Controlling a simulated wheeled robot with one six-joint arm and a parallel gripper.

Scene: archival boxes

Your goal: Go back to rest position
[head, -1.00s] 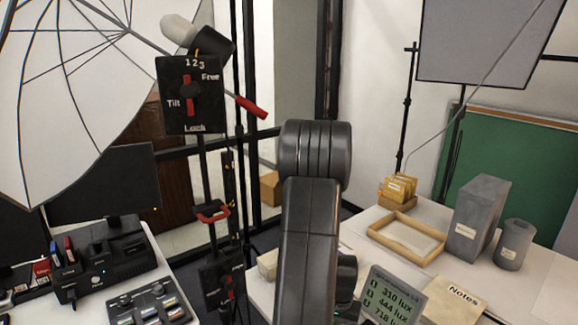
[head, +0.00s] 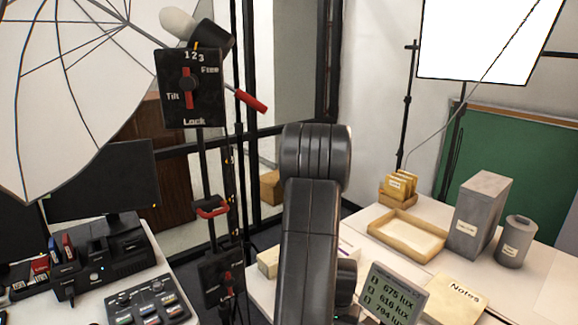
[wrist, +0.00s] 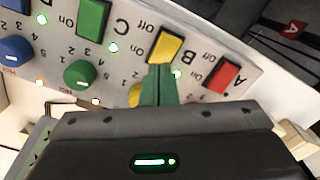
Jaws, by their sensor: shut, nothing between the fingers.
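My gripper (wrist: 158,72) shows in the wrist view as two green fingers pressed together, with nothing between them. Its tips are at the lower edge of a yellow rocker switch (wrist: 165,47) on a pale control panel (wrist: 130,50); I cannot tell whether they touch. A green switch (wrist: 92,20) and a red switch (wrist: 222,77) sit to either side. A green knob (wrist: 80,74) is left of the fingers, and a yellow knob (wrist: 135,95) is partly hidden behind them. In the head view my arm stands in the centre, and my gripper is hidden.
The lux meter (head: 393,296) reads 675, 616 and 794. A tray (head: 408,236), grey box (head: 480,215), canister (head: 514,241) and Notes folder (head: 455,298) stand on the right table. A tilt-control stand (head: 192,88) and umbrella (head: 60,85) are left. The right softbox (head: 485,40) glows white.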

